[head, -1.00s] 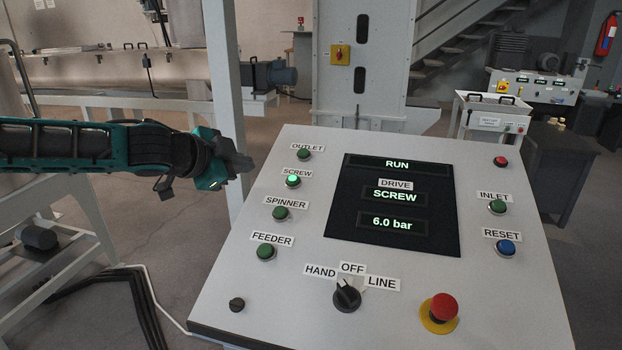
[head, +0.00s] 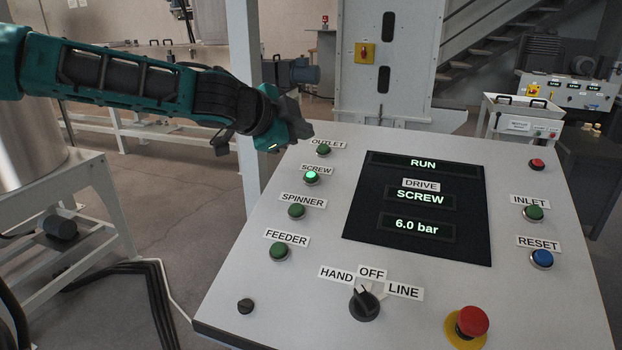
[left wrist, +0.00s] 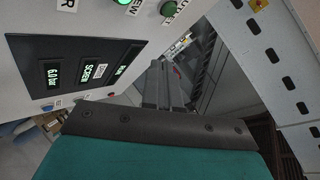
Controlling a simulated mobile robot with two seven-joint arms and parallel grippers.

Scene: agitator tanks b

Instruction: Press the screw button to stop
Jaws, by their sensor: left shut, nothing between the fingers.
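The screw button (head: 311,177) is lit bright green on the sloped grey control panel (head: 330,270), under the label SCREW (head: 316,168). It also shows at the top edge in the left wrist view (left wrist: 168,8), where a dark green button (left wrist: 174,13) sits by the OUTLET label. The display (head: 419,210) reads RUN, DRIVE, SCREW and 6.0 bar. My left gripper (head: 302,130) is shut and empty, above the panel's far left edge near the OUTLET label, apart from the screw button. My right gripper is not in view.
Unlit outlet (head: 323,149), spinner (head: 296,211) and feeder (head: 279,252) buttons line the same column. A selector knob (head: 364,304) and red emergency stop (head: 471,322) sit at the front. Inlet (head: 533,213) and blue reset (head: 541,259) buttons are on the right. A white post (head: 244,90) stands behind my left arm.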

